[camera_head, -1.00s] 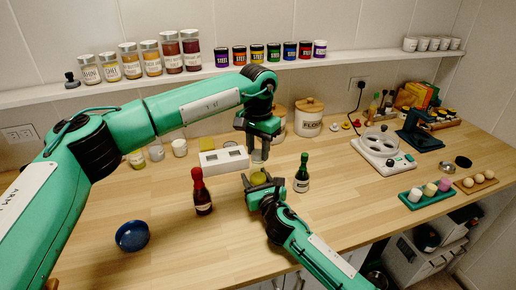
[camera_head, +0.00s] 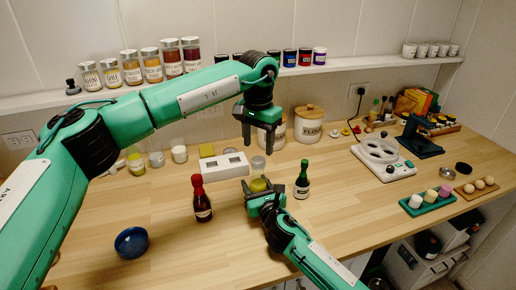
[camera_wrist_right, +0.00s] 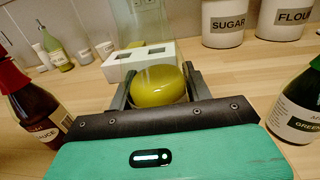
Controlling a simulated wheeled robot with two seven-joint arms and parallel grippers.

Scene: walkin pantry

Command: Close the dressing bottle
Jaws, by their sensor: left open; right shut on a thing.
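The dressing bottle (camera_head: 258,185) looks clear, with yellow-green contents low down. It stands upright between the fingers of my right gripper (camera_head: 264,188), which is shut on it. In the right wrist view its yellow body (camera_wrist_right: 158,86) sits between the fingers, and its clear upper part (camera_wrist_right: 147,45) rises above. Its top is clear and faint, so I cannot tell whether a cap is seated on it.
A red sauce bottle (camera_head: 201,200) stands left of the held bottle and a green bottle (camera_head: 302,180) close on its right. A white two-slot block (camera_head: 224,167) is behind. A blue bowl (camera_head: 131,242) lies front left. The front middle counter is clear.

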